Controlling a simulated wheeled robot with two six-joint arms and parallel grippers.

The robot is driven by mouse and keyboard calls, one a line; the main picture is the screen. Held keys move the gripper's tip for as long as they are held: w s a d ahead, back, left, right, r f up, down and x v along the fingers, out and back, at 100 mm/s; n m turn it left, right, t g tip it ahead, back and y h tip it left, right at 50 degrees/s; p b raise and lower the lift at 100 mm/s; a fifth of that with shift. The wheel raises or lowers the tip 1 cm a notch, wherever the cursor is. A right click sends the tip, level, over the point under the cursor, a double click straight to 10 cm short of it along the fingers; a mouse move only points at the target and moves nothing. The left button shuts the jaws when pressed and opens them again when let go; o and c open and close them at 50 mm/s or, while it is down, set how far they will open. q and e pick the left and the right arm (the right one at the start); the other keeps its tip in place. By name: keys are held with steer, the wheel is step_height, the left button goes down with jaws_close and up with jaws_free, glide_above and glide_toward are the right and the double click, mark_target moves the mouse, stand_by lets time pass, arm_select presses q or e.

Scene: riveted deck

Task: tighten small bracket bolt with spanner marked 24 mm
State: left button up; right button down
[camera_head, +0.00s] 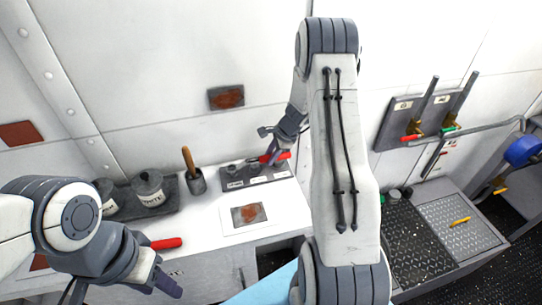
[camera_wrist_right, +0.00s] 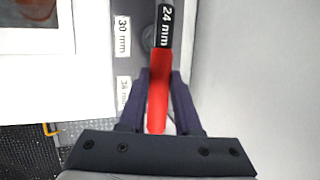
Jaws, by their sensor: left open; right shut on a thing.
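My right gripper (camera_head: 274,157) is shut on the red handle of a spanner (camera_wrist_right: 159,90). Its dark shank reads "24 mm" in the right wrist view, and its far end is cut off there. In the head view its red handle (camera_head: 283,155) shows just above the grey spanner rack (camera_head: 278,175) at the back of the bench. The right wrist view shows rack labels "30 mm" (camera_wrist_right: 122,37) and one that seems to read 36 mm. My left gripper (camera_head: 168,283) is open and empty at the bench's front left. I cannot make out the small bracket bolt.
A red handle (camera_head: 167,243) lies near my left gripper. Pots (camera_head: 148,189) and a cup with a wooden handle (camera_head: 195,181) stand left of the rack. A picture card (camera_head: 249,215) lies on the bench. A wall panel with levers (camera_head: 416,119) is at the right.

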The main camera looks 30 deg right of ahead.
steer(key=shift+r+p, duration=1.4)
steer(key=shift+r, duration=0.5)
steer(key=shift+f, duration=0.1)
